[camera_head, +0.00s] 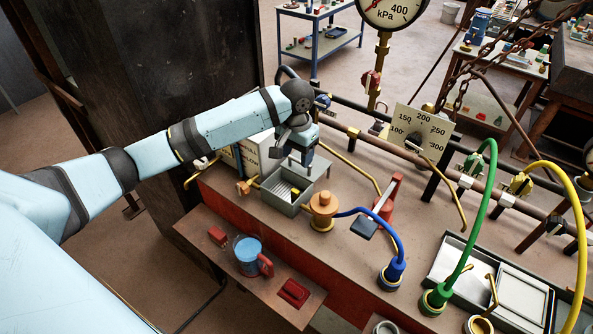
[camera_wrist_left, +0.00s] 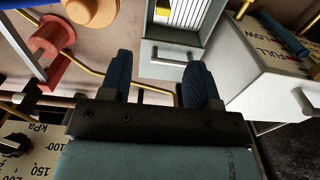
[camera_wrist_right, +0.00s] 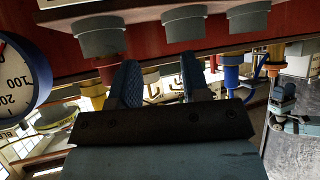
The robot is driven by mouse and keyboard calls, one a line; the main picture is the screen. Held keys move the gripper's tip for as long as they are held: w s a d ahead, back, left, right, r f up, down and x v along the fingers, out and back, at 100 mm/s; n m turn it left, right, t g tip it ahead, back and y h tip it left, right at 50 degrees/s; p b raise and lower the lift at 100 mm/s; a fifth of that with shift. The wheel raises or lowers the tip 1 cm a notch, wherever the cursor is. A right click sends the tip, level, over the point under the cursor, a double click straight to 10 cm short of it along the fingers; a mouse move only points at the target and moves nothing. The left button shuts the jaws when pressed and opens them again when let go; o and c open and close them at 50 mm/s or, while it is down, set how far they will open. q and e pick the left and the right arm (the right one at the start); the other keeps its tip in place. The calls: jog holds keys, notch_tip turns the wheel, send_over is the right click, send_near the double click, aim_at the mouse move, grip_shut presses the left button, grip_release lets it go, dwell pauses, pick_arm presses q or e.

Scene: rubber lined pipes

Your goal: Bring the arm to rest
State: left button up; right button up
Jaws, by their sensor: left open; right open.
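My left arm reaches in from the left in the head view. My left gripper (camera_head: 296,158) hangs above the far side of a grey open bin (camera_head: 280,203) on the bench. In the left wrist view its two dark fingers (camera_wrist_left: 160,82) stand apart with nothing between them. The bin's grey wall (camera_wrist_left: 168,52) shows just beyond the fingertips. My right gripper does not show in the head view. In the right wrist view its fingers (camera_wrist_right: 157,82) stand apart and empty, in front of a red panel (camera_wrist_right: 150,45) with round grey knobs.
An orange round part (camera_head: 322,210), a red lever (camera_head: 388,198) and blue, green (camera_head: 470,220) and yellow hoses stand right of the bin. A white labelled box (camera_head: 258,150) is behind it. A blue mug (camera_head: 249,256) stands on the lower front shelf. Pipes and gauges line the back.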

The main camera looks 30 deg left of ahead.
pick_arm(q)
notch_tip(320, 180, up, 2)
dwell(0.6)
